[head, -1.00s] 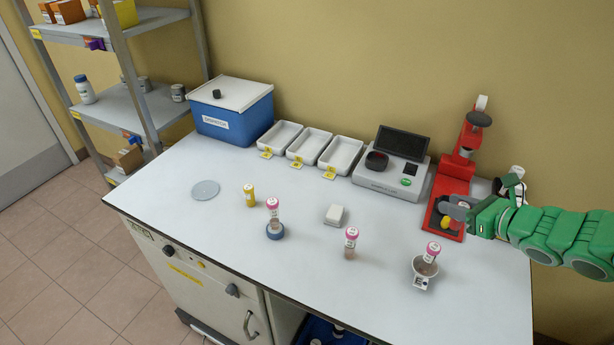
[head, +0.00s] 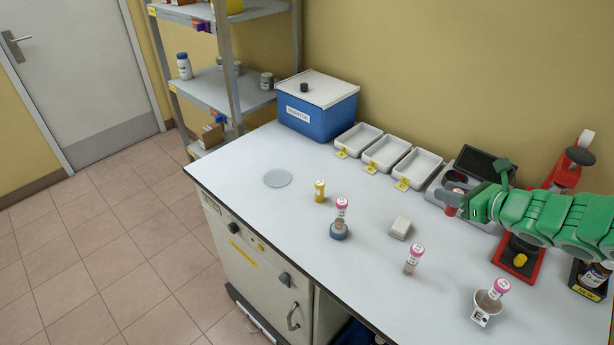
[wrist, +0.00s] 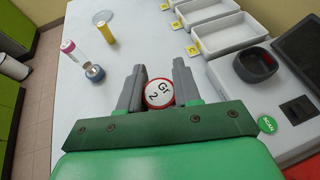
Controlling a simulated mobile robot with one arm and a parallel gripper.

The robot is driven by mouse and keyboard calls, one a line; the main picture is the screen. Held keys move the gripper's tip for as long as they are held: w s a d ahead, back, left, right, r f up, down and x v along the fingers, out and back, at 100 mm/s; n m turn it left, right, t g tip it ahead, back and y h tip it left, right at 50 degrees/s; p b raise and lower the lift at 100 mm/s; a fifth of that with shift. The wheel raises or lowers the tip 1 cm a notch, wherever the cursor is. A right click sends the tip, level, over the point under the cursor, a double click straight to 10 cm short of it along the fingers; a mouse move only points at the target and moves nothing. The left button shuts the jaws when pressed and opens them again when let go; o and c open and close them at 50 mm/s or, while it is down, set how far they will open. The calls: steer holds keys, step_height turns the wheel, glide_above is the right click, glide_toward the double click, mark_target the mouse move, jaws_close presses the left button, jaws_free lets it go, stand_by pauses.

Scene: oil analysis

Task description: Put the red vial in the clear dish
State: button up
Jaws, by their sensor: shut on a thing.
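My gripper (head: 457,200) is shut on the red vial (wrist: 158,93), whose white top reads "Gr 2" inside a red rim. In the wrist view the vial sits between the two grey fingers, and its lower body is hidden. In the head view the vial (head: 452,196) shows small at the fingertips, above the table in front of the scanner. The clear dish (head: 277,178) is a flat round disc lying on the table at the far left, apart from my gripper. It also shows at the top of the wrist view (wrist: 104,16) and looks empty.
A yellow vial (head: 320,191), a pink-capped vial in a blue holder (head: 339,232), a white block (head: 400,228) and another pink-capped vial (head: 413,259) stand mid-table. White trays (head: 385,155) line the back beside a blue box (head: 318,115). A red press (head: 521,263) is at right.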

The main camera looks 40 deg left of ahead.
steer(key=s+a+r+n+g, duration=0.15)
steer(key=s+a, duration=0.45)
steer(key=a, duration=0.6)
steer(key=s+a+n+g, duration=0.2)
steer(key=s+a, duration=0.5)
steer(key=a, duration=0.6)
steer(key=s+a+r+n+g, duration=0.15)
steer(key=s+a, duration=0.45)
steer(key=a, duration=0.6)
glide_above(273, 176)
steer(key=shift+g, duration=0.4)
steer(key=f, duration=0.9)
steer(key=shift+s+d+f, duration=0.15)
steer(key=shift+d+f, duration=0.25)
steer(key=shift+a+f, duration=0.3)
steer(key=shift+f, duration=0.35)
steer(key=shift+f+y, duration=0.3)
steer(key=shift+f, duration=1)
steer(key=shift+f, duration=0.1)
steer(key=o, duration=1)
